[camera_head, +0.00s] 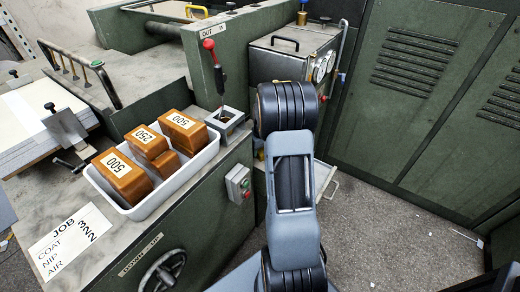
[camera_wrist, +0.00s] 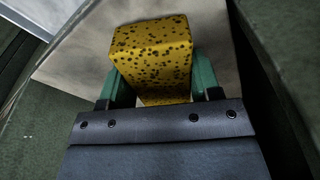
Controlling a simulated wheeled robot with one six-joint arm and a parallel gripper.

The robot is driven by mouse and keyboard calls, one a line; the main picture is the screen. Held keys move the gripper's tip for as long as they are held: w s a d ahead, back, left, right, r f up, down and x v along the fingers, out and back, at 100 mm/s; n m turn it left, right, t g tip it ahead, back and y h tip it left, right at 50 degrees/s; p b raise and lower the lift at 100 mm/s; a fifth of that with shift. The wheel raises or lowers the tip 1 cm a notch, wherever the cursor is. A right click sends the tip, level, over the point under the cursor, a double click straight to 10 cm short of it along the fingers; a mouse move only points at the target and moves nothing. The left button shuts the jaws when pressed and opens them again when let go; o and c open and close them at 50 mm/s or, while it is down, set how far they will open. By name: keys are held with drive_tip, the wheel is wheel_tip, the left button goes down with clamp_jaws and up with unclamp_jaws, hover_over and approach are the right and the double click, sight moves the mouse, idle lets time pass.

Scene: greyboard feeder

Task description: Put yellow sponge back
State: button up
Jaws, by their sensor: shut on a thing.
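The yellow sponge (camera_wrist: 150,42) with dark pores shows in the wrist view. My gripper (camera_wrist: 163,82) is shut on it, with one green finger on each side. The sponge sticks out beyond the fingertips, over or against a pale flat surface (camera_wrist: 75,55). I cannot tell whether it touches that surface. In the head view my arm hides the gripper and the sponge.
A white tray (camera_head: 97,181) with labelled brown blocks (camera_head: 123,174) stands on the green machine at left. A red-knobbed lever (camera_head: 209,45) rises near it. A grey box with gauges (camera_head: 279,62) stands behind my arm. Green cabinets (camera_head: 420,90) line the right; floor (camera_head: 400,240) lies before them.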

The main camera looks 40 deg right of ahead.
drive_tip(key=shift+f, duration=0.15)
drive_tip(key=o, duration=0.8)
drive_tip(key=r+p, duration=0.1)
drive_tip(key=r, duration=0.3)
drive_tip(key=s+r+p, duration=0.1)
drive_tip(key=r, duration=0.3)
drive_tip(key=r+p, duration=0.1)
drive_tip(key=r, duration=0.3)
drive_tip(key=shift+s+r+p, duration=0.15)
drive_tip(key=shift+s+p, duration=0.1)
drive_tip(key=shift+p, duration=0.05)
